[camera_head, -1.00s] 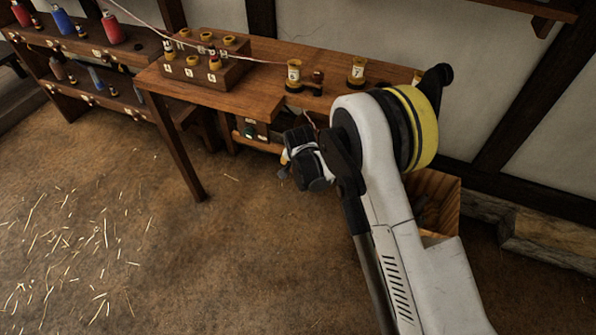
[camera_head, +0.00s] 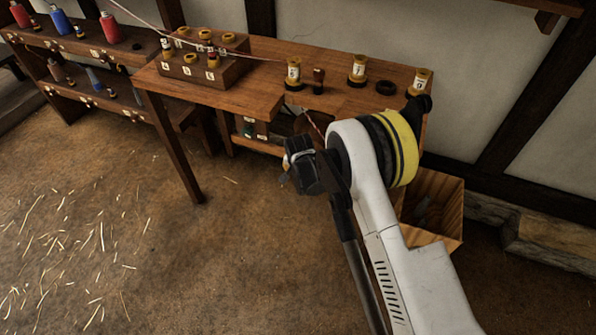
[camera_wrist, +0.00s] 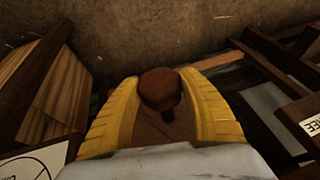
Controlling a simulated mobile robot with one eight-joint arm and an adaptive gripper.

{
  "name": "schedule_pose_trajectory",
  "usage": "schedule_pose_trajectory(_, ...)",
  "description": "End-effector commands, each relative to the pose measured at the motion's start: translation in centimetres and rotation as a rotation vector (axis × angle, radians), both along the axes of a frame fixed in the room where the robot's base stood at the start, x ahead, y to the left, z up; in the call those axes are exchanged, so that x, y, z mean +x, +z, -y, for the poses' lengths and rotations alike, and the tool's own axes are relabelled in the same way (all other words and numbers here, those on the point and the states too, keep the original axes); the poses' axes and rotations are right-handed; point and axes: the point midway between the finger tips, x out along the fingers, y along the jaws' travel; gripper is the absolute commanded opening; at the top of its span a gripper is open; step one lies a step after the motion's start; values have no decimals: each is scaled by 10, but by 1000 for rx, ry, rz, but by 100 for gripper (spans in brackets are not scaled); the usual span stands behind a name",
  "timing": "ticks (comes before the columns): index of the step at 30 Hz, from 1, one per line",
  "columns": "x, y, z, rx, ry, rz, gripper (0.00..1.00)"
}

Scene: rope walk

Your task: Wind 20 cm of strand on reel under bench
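In the wrist view, the two yellow fingers of my gripper (camera_wrist: 160,80) stand on either side of a round reddish-brown knob (camera_wrist: 159,92) and look pressed against it. A dark stem shows below the knob. What the knob is fixed to is hidden. In the head view, the bench (camera_head: 255,97) stands against the wall. A red-and-white strand (camera_head: 150,24) runs from the upper left over the bench top, and a short length shows below its front edge (camera_head: 314,124). A dark rounded shape (camera_head: 303,122) there may be the reel, mostly hidden by my arm. My fingers are hidden in this view.
Numbered spools (camera_head: 293,72) and a stepped block (camera_head: 200,70) stand on the bench. An open wooden crate (camera_head: 448,205) is on the floor at its right. A rack with coloured spools (camera_head: 85,45) is at left. Straw-strewn floor (camera_head: 130,250) in front is clear.

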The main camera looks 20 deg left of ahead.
Motion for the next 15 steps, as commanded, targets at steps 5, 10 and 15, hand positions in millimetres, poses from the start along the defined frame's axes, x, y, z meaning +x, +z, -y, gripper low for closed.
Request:
schedule_pose_trajectory(5,0,0,0,8,0,1,18)
schedule_pose_trajectory(10,0,0,1,50,-2,4,18)
schedule_pose_trajectory(15,0,0,2,146,-2,12,18)
